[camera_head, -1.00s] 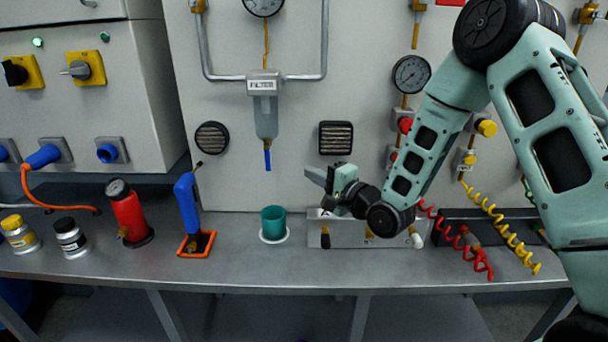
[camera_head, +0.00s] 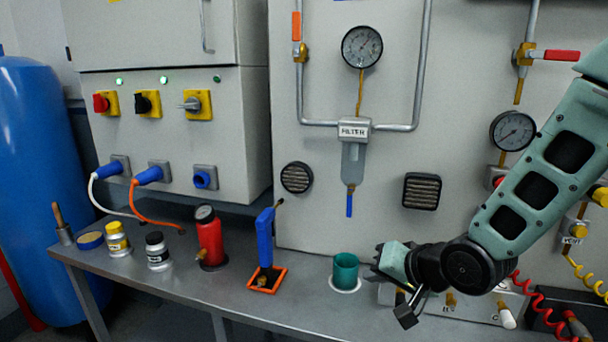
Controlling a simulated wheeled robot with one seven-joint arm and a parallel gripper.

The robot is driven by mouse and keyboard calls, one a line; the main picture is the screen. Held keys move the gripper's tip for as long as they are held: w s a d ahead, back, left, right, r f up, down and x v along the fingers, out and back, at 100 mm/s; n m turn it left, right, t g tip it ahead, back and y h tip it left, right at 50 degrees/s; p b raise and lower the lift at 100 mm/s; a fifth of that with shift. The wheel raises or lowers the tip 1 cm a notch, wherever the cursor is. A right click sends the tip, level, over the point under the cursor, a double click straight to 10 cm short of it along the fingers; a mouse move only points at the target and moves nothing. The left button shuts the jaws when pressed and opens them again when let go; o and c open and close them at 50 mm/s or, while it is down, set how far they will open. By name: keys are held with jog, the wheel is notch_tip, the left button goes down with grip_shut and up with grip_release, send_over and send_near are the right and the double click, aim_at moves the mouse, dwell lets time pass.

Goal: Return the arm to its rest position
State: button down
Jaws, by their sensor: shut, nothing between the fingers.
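My arm (camera_head: 530,175) comes in from the right edge and slopes down to the left. My gripper (camera_head: 384,266) is at its lower left end, in front of the wall panel and low over the bench, just right of the teal cup (camera_head: 346,270). It is shut and holds nothing. Whether it touches the cup or the bench cannot be told. The arm's upper links are outside the picture.
The bench (camera_head: 190,283) carries a red bottle (camera_head: 210,238), a blue-handled tool (camera_head: 265,240) in an orange tray and small jars. A labelled block (camera_head: 460,303) and a red coiled hose (camera_head: 535,312) lie behind and beside the gripper. A blue tank (camera_head: 40,170) stands left.

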jog(key=s+r+n+g+h, duration=0.1)
jog(key=s+n+g, duration=0.3)
jog(key=s, duration=0.8)
jog(key=s+r+n+g+h, duration=0.2)
jog(key=s+n+g+h, duration=0.2)
jog(key=s, duration=0.9)
jog(key=n, duration=0.2)
jog(key=shift+s+d+r+n, duration=0.15)
jog(key=shift+d+r+n, duration=0.05)
jog(key=shift+r+n, duration=0.1)
